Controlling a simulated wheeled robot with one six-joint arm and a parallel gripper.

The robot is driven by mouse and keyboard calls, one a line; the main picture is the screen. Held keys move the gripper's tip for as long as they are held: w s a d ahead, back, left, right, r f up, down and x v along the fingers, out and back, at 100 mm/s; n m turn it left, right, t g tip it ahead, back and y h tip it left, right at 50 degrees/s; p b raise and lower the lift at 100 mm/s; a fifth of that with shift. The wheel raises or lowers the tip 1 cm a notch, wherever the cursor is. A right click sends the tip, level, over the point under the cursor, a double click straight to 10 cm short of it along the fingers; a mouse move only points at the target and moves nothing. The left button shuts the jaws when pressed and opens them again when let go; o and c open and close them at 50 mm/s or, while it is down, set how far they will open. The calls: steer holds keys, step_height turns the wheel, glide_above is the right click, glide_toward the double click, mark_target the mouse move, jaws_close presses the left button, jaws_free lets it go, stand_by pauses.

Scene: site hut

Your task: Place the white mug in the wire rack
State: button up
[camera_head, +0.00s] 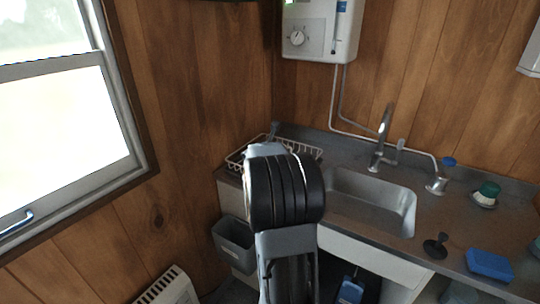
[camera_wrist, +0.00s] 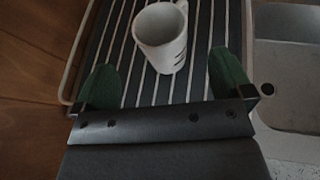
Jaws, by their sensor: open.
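A white mug (camera_wrist: 160,38) with dark marks on its side stands in the wire rack (camera_wrist: 104,60), on its parallel wires, in the wrist view. The mug looks upright, with its opening visible. My gripper (camera_wrist: 163,88) is open, with its two green fingers apart at either side and the mug beyond the gap between them. The fingers do not touch the mug. In the head view the wire rack (camera_head: 309,149) stands on the counter left of the sink. My own arm hides much of it there, and I cannot make out the mug in that view.
The sink (camera_head: 372,199) with a tap (camera_head: 382,140) lies right of the rack. A blue sponge (camera_head: 489,264), a black plunger-like thing (camera_head: 436,247) and a green-topped item (camera_head: 488,192) are on the counter at right. A grey bin (camera_head: 234,243) hangs at left below the rack.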

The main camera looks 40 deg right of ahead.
steer(key=shift+v, duration=2)
steer(key=s+a+f+m+g+y, duration=0.1)
steer(key=s+a+f+m+y, duration=0.1)
steer(key=s+a+m+y, duration=0.2)
steer(key=s+a+f+m+g+y, duration=0.1)
steer(key=s+a+m+y, duration=0.3)
steer(key=a, duration=1.5)
steer(key=s+a+f+m+g+y, duration=0.1)
steer(key=s+a+f+m+y, duration=0.3)
steer(key=s+a+m, duration=0.4)
steer(key=a+m, duration=0.4)
steer(key=m, duration=0.3)
steer(key=shift+s, duration=0.2)
steer(key=shift+a+f, duration=0.1)
